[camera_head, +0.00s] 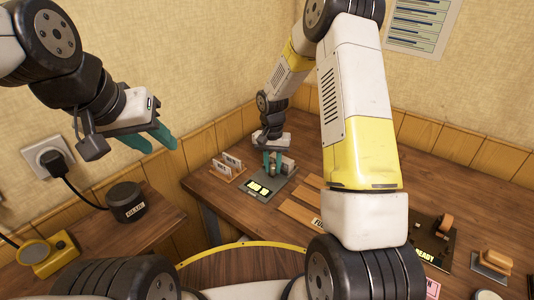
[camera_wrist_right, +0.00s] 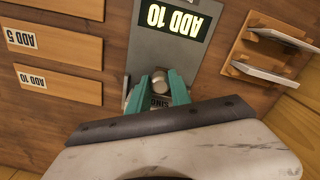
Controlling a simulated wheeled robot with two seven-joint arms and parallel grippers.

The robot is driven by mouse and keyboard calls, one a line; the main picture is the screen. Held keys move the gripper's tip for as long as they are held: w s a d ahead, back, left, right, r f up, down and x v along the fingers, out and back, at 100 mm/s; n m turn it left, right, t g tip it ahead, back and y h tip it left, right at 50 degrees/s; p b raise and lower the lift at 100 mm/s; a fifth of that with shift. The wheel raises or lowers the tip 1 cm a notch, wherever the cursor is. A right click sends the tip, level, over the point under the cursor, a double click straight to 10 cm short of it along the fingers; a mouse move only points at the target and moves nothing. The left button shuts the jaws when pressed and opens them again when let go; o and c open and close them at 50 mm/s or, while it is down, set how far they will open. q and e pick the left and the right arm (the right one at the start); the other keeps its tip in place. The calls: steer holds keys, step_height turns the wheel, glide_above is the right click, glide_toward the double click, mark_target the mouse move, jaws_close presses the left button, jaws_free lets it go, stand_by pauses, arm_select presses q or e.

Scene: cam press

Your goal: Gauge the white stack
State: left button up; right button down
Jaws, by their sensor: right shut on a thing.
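A grey gauge plate (camera_head: 274,182) lies on the bench, and its lit display (camera_wrist_right: 172,22) reads "ADD 10" in the right wrist view. My right gripper (camera_head: 272,163) is at the far end of this plate. In the wrist view its teal fingers (camera_wrist_right: 160,92) are shut on a small grey metal piece (camera_wrist_right: 177,80), partly hidden by the fingers. Two white plates (camera_wrist_right: 275,55) stand in wooden holders beside the gauge; they also show in the head view (camera_head: 232,163). I cannot tell whether these are the white stack. My left gripper (camera_head: 152,138) is open and empty, raised at the left.
Wooden strips lie beside the gauge, labelled "ADD 5" (camera_wrist_right: 22,38) and "ADD 10" (camera_wrist_right: 30,78). A dark unit marked "READY" (camera_head: 432,253) and a small wooden stack (camera_head: 496,262) are at the right. A black round container (camera_head: 127,200) and a yellow box (camera_head: 47,255) are at the left.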

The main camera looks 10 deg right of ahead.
steer(key=shift+s+a, duration=1.05)
steer(key=c, duration=1.5)
jaws_free()
steer(key=shift+a, duration=0.1)
steer(key=shift+o, duration=0.2)
step_height(320, 180, up, 8)
steer(key=shift+f, duration=0.1)
steer(key=s+d+r+n+t+y, duration=0.1)
steer(key=s+d+r, duration=0.1)
steer(key=s+r, duration=0.45)
steer(key=s+d+r+n+t, duration=0.15)
steer(key=s+r, duration=0.25)
steer(key=r, duration=0.6)
steer(key=s+r+n+t, duration=0.1)
steer(key=s+r+t, duration=0.1)
steer(key=s, duration=0.4)
steer(key=s+d+r+t+y, duration=0.1)
steer(key=s+r, duration=0.2)
steer(key=s, duration=0.4)
steer(key=shift+s+r+n+t, duration=0.25)
steer(key=shift+r+n+t, duration=0.05)
steer(key=shift+n+t, duration=0.05)
